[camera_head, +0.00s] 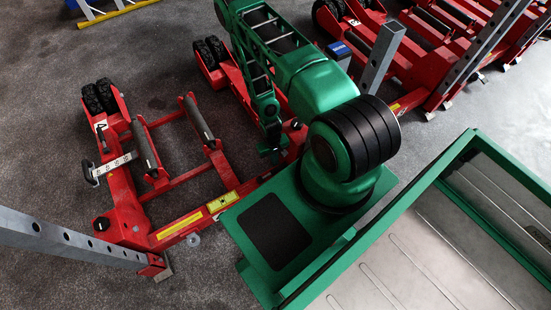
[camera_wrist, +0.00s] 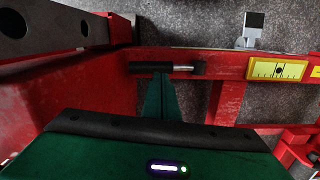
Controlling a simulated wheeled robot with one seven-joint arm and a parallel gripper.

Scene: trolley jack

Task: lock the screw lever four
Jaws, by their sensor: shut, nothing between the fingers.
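My gripper (camera_head: 271,154) points down at the right side of the near red trolley jack (camera_head: 130,205). In the wrist view its green fingers (camera_wrist: 160,96) are shut together and empty. Their tips appear at the black grip of a small lever (camera_wrist: 150,68), which has a silver rod and lies across a red beam. The fingers overlap the grip's lower edge; I cannot tell whether they touch it. I take this for the screw lever, but no number shows on it. In the head view my arm and gripper hide this spot.
A grey post with holes (camera_wrist: 60,22) stands close at the upper left of the wrist view. A yellow level plate (camera_wrist: 278,69) lies on the beam to the right. Another grey post (camera_head: 60,240) stands at the left. More red jacks (camera_head: 440,60) stand at upper right.

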